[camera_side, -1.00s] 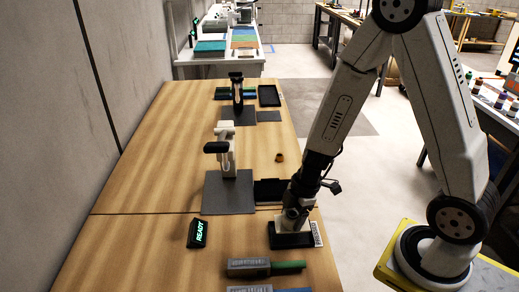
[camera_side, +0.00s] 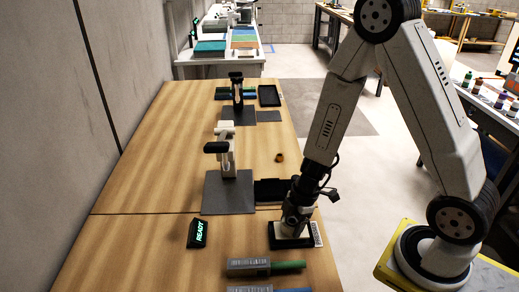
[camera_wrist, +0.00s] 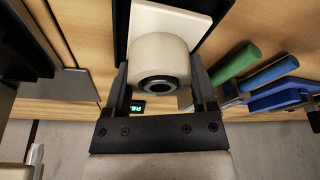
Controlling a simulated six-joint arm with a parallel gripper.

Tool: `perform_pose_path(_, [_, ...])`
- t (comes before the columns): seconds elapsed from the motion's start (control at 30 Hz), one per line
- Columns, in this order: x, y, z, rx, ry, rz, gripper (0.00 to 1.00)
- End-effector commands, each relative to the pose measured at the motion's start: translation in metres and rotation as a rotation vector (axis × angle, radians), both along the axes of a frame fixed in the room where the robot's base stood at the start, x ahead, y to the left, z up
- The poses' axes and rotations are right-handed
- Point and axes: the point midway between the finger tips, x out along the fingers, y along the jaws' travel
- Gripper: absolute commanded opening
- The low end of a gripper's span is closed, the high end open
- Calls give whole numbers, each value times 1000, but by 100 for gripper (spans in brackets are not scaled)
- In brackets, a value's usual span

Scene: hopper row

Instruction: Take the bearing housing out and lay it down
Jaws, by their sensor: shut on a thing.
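The bearing housing (camera_wrist: 160,50) is a cream block with a round boss and a dark-ringed bore, seen close up in the wrist view. Its flat base shows behind the boss, over a black tray (camera_wrist: 121,25). My gripper (camera_wrist: 160,75) is shut on the housing, one dark finger on each side of the boss. In the side view my gripper (camera_side: 293,224) points down at the black tray (camera_side: 278,243), which has a white label on its right. There the gripper mostly hides the housing, low in the tray. I cannot tell if its base touches the tray floor.
A clamp fixture (camera_side: 227,160) stands on a grey plate (camera_side: 230,200), with a dark tray (camera_side: 270,192) beside it. A small bronze ring (camera_side: 279,157) lies behind. A READY display (camera_side: 197,232) and a green-handled tool (camera_side: 287,266) are nearby. Bare wood lies left of the plate.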

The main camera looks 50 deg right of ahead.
Motion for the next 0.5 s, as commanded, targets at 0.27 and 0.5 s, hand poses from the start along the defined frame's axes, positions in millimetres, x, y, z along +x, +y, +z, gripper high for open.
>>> perform_pose_path(0.27, [0,0,-8,1,0,-1,0])
perform_pose_path(0.5, [1,0,-14,2,-1,-1,0])
